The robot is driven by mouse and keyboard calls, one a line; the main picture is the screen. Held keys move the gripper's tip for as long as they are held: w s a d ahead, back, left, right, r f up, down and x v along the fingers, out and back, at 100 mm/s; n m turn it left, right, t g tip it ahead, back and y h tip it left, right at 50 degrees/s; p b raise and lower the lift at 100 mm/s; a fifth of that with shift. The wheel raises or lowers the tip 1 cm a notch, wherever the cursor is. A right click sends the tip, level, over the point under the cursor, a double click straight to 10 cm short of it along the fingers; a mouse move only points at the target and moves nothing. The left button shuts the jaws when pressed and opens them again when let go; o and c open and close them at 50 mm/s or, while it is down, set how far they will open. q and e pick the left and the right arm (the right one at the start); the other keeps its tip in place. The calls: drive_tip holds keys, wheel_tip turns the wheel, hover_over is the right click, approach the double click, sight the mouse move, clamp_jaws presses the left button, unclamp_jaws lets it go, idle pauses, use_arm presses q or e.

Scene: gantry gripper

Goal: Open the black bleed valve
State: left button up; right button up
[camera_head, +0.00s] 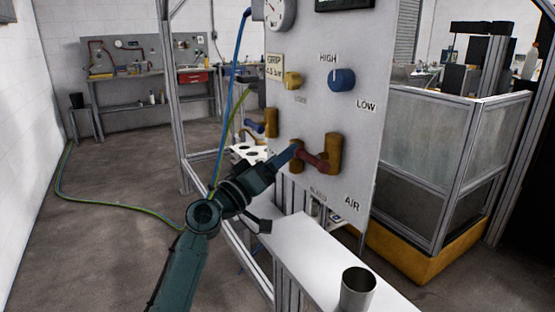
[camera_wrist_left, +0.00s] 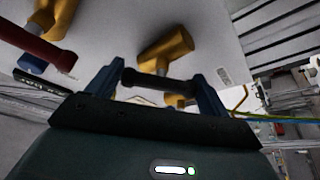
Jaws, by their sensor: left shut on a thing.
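The black bleed valve shows in the left wrist view as a yellow body (camera_wrist_left: 165,48) with a black handle (camera_wrist_left: 158,86). In the head view its yellow body (camera_head: 297,154) is on the grey panel, and my gripper covers the handle. My left gripper (camera_head: 284,160) reaches the panel from the left. In the left wrist view its two blue fingers (camera_wrist_left: 158,90) stand on either side of the black handle and are shut on it. The handle lies roughly across the picture between them. My right gripper is in neither view.
A red-handled valve (camera_head: 315,160) sits close to the right of the black one. A metal cup (camera_head: 357,290) stands on the white shelf (camera_head: 310,250) below. A blue hose (camera_head: 232,90) hangs at the left.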

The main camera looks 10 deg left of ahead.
use_arm(q)
drive_tip(key=o, duration=0.7)
drive_tip(key=b+v, duration=0.2)
drive_tip(key=v, duration=1.1)
drive_tip(key=shift+a+f, duration=0.1)
drive_tip(key=shift+c, duration=0.7)
